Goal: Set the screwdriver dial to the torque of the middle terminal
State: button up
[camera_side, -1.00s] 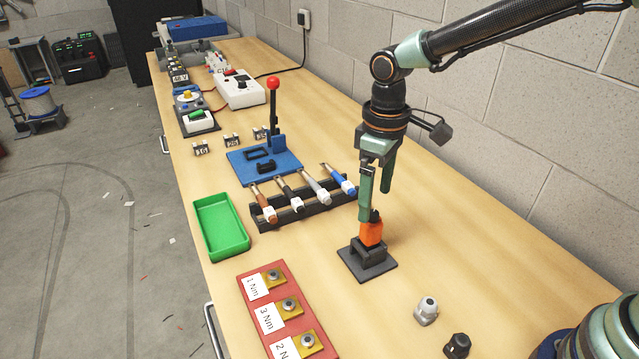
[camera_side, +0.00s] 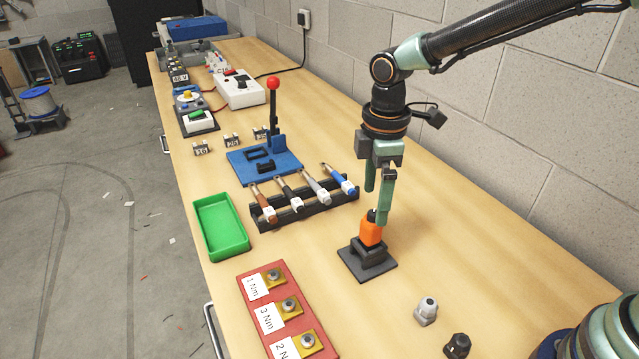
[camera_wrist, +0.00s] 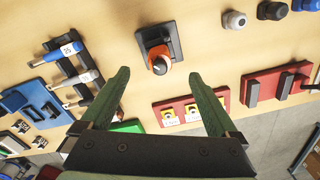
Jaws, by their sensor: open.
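The orange screwdriver (camera_side: 371,234) stands upright in a dark stand (camera_side: 367,263). In the wrist view its orange body (camera_wrist: 175,43) shows with the round, dark dial end (camera_wrist: 161,65) towards me. The dial's setting cannot be read. My gripper (camera_side: 377,207) is open and empty above the screwdriver, pointing down. In the wrist view the dial lies between my gripper's fingertips (camera_wrist: 159,75), with clear room on both sides. The red terminal board (camera_side: 249,268) carries three terminals labelled 1 Nm, 3 Nm and 2 Nm. The middle terminal (camera_side: 290,305) is labelled 3 Nm.
A rack (camera_side: 290,217) with several tools, a blue press (camera_side: 262,162) with a red-knobbed lever and an empty green tray (camera_side: 221,228) stand to the left. A grey gland (camera_side: 427,311) and a black one (camera_side: 457,346) stand at the front right. A block wall runs along the right.

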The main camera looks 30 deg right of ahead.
aim_at(373, 216)
jog(key=shift+n, duration=0.6)
jog(key=shift+f, duration=0.15)
jog(key=shift+f, duration=1.05)
jog(key=shift+c, duration=0.3)
grip_shut()
dwell(0.5)
